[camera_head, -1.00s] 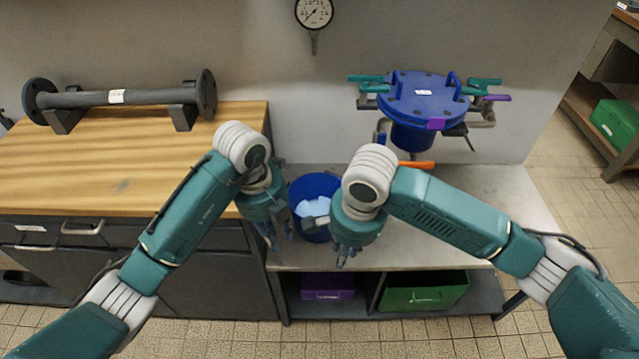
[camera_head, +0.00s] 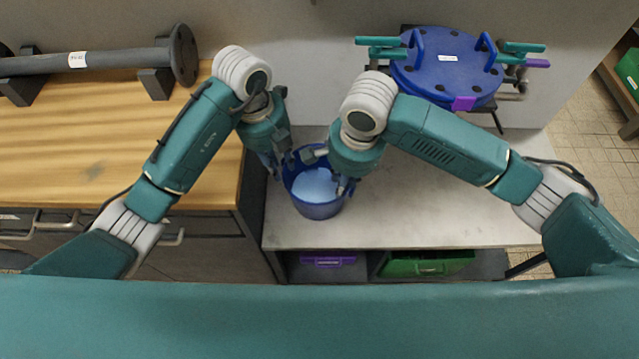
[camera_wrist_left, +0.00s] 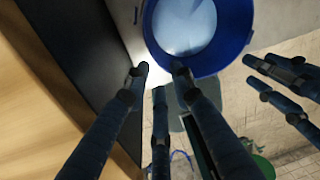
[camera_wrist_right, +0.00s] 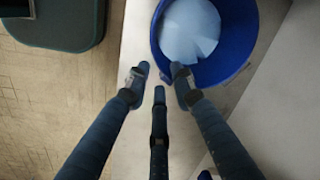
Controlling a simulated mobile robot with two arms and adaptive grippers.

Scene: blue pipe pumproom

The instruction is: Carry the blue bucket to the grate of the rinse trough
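The blue bucket (camera_head: 322,211) stands upright on a pale bench, with something pale blue inside. My left gripper (camera_head: 274,168) is at the left side of its rim and my right gripper (camera_head: 340,180) at the right side. In the left wrist view the fingers of my left gripper (camera_wrist_left: 160,75) are spread, one tip overlapping the bucket's rim (camera_wrist_left: 238,45). In the right wrist view my right gripper (camera_wrist_right: 160,78) is also spread, one finger over the rim of the bucket (camera_wrist_right: 238,55). I cannot tell whether they touch it. I cannot make out the rinse trough or its grate.
A blue lidded vessel (camera_head: 447,75) with teal handles stands behind to the right. A wooden workbench (camera_head: 90,150) with a dark flanged pipe (camera_head: 90,62) is on the left. Purple (camera_head: 328,259) and green (camera_head: 425,264) bins sit under the pale bench, whose right part (camera_head: 450,205) is clear.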

